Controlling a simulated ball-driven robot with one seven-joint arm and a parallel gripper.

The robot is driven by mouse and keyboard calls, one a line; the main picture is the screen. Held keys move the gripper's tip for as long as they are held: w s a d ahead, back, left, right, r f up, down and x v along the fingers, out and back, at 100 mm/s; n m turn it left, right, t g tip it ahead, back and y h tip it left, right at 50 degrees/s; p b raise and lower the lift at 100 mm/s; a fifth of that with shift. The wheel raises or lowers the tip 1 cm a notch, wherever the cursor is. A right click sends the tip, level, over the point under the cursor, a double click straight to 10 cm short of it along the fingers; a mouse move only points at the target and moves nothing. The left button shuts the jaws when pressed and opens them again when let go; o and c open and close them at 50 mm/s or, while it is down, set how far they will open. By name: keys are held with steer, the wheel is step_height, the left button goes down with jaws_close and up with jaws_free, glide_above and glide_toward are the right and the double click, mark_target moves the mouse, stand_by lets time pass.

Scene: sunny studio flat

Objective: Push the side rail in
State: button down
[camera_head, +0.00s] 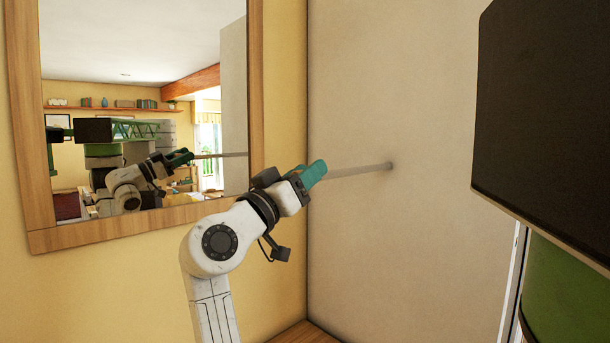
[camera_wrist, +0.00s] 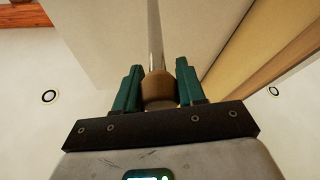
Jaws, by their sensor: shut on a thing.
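The side rail (camera_head: 360,170) is a thin grey metal rod that sticks out of the pale wall on the right, from a small round mount. My gripper (camera_head: 313,172) has teal fingers and is at the rail's free end, to the left of the wall. In the wrist view my gripper (camera_wrist: 159,88) is shut on a brown rounded end piece (camera_wrist: 158,88) of the rail. The rail (camera_wrist: 154,35) runs away from it towards the top of the picture. The fingers hide part of the end piece in the head view.
A wood-framed mirror (camera_head: 145,110) hangs on the yellow wall at the left and reflects my arm and the room. The pale wall (camera_head: 400,80) meets it in a corner. A wooden surface (camera_head: 305,333) shows at the bottom. Open space lies between the walls around the rail.

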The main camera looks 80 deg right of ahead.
mark_target(358, 171)
steer(key=s+d+b, duration=0.1)
steer(key=s+d, duration=0.3)
steer(key=d, duration=0.2)
steer(key=s+d+b, duration=0.1)
steer(key=s+d, duration=0.3)
steer(key=d, duration=0.3)
steer(key=s+d+b, duration=0.1)
steer(key=s+d, duration=0.3)
steer(key=d, duration=0.3)
steer(key=shift+s+d+b, duration=0.1)
steer(key=shift+s+b, duration=0.05)
steer(key=shift+b, duration=0.2)
steer(key=c, duration=0.8)
jaws_free()
steer(key=shift+o, duration=0.2)
steer(key=b+v, duration=0.3)
steer(key=v, duration=0.7)
steer(key=shift+w+a, duration=0.2)
steer(key=shift+a, duration=0.15)
